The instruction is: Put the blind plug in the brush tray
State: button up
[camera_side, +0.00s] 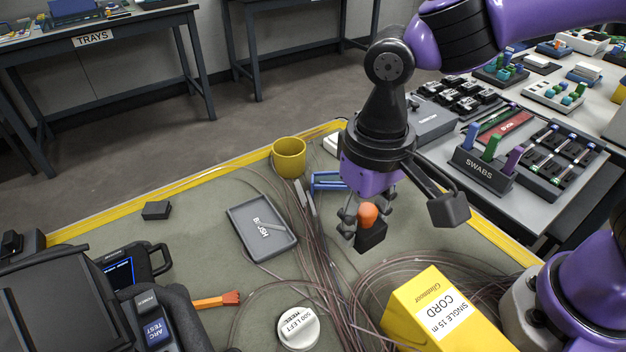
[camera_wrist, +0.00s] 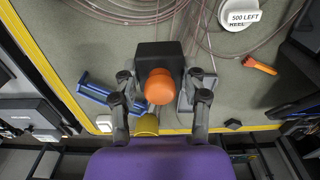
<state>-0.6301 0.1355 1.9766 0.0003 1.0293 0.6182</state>
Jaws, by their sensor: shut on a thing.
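The blind plug, a black block with a rounded orange knob (camera_side: 369,214), is in my gripper (camera_side: 366,212). In the wrist view the orange knob (camera_wrist: 160,87) sits between my fingers (camera_wrist: 160,92), which are shut on it, with the black block beyond. It appears held above the mat, knob side up. In the wrist view the tray (camera_wrist: 184,108) is partly hidden behind the plug and a finger.
A yellow cup (camera_side: 289,158) and a blue holder (camera_side: 326,181) stand behind the plug. Loose fibres run between the tray and the plug. A yellow cord box (camera_side: 440,310), a white reel (camera_side: 298,327) and an orange-handled tool (camera_side: 215,300) lie nearer the camera.

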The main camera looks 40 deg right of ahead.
jog(key=w+a+r, duration=0.2)
jog(key=a, duration=1)
send_over(269, 239)
notch_tip(269, 239, down, 7)
jog(key=shift+r, duration=0.15)
jog(key=shift+f, duration=2)
jog(key=shift+f, duration=0.15)
jog(key=o, duration=1.2)
jog(key=shift+c, duration=0.2)
